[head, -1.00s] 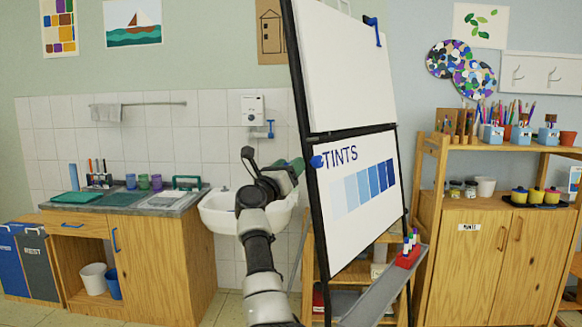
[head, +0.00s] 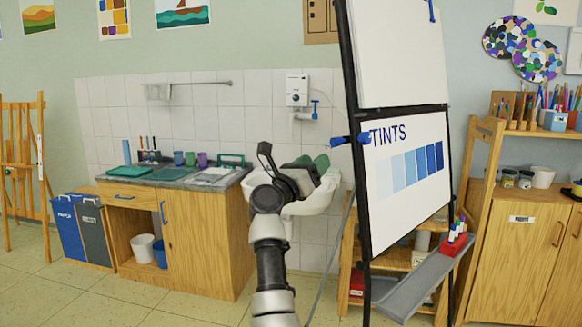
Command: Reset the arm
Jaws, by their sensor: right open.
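My right arm rises from the bottom middle of the head view. Its gripper (head: 321,164) is in front of the white wash basin (head: 322,203) and points away to the right, toward the flip-chart stand. Two greenish finger pieces show spread at its tip, with nothing seen between them. The dark wrist hides part of the basin. My left gripper is not in view.
A flip-chart stand (head: 402,190) with a grey tray (head: 428,279) stands close on the right. A wooden sink cabinet (head: 205,240), bins (head: 83,232) and an easel (head: 22,160) are on the left. Shelves (head: 515,240) stand far right. Floor at left front is clear.

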